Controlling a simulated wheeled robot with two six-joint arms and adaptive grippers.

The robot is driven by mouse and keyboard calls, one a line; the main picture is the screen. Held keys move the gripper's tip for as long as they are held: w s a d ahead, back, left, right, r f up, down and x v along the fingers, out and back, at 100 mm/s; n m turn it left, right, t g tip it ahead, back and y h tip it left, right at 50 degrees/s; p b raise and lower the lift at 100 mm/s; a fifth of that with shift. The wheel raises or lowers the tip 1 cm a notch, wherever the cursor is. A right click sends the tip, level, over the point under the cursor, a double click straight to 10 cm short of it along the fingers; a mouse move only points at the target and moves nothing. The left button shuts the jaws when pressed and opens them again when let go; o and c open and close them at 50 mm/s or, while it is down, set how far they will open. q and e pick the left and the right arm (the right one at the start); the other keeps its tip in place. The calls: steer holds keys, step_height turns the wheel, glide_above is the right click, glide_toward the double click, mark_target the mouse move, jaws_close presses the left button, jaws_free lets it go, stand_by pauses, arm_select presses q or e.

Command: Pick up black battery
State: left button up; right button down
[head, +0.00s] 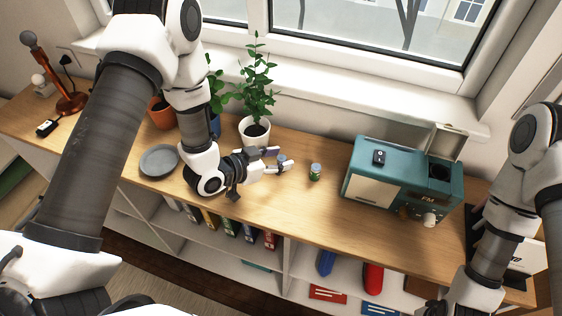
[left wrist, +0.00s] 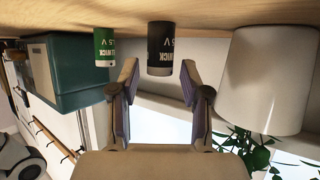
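A black battery (left wrist: 160,45) stands on the wooden counter; the left wrist view shows it upside down, just ahead of and between the fingertips. My right gripper is out of view; only that arm shows at the right.
A teal radio (head: 420,188) with a small dark item on top stands to the right. A white-potted plant (head: 254,132) stands close behind the gripper. A grey plate (head: 159,161) lies to the left. Counter between green battery and radio is clear.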

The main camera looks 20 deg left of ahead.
arm_select(q)
steer(key=c, duration=0.5)
steer(key=shift+w+d, duration=0.1)
jaws_close()
